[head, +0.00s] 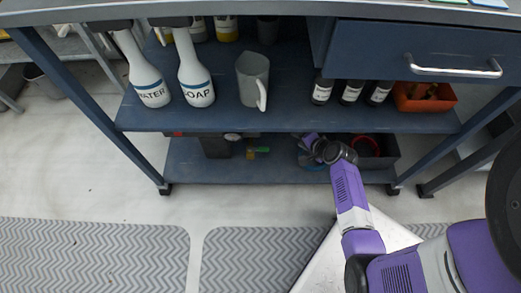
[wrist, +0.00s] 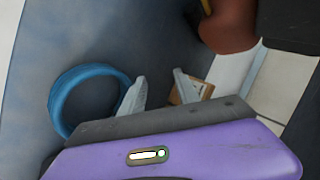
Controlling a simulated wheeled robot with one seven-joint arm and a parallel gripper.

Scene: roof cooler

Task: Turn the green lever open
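A small green lever (head: 261,149) shows on the lower shelf in the head view, beside a yellowish part (head: 250,154) and just right of a dark box-like unit. The lever does not show clearly in the wrist view. My gripper (head: 308,143) reaches in over the lower shelf, to the right of the lever and apart from it. In the wrist view my gripper (wrist: 160,80) has its two pale fingers spread, with nothing seen held between them.
A blue ring (wrist: 85,95) lies left of the fingers in the wrist view. A small brown block (wrist: 188,90) is by the right finger. A dark bin (head: 388,150) with a red ring stands right of my wrist. The upper shelf (head: 290,122) overhangs, holding bottles and a jug (head: 252,75).

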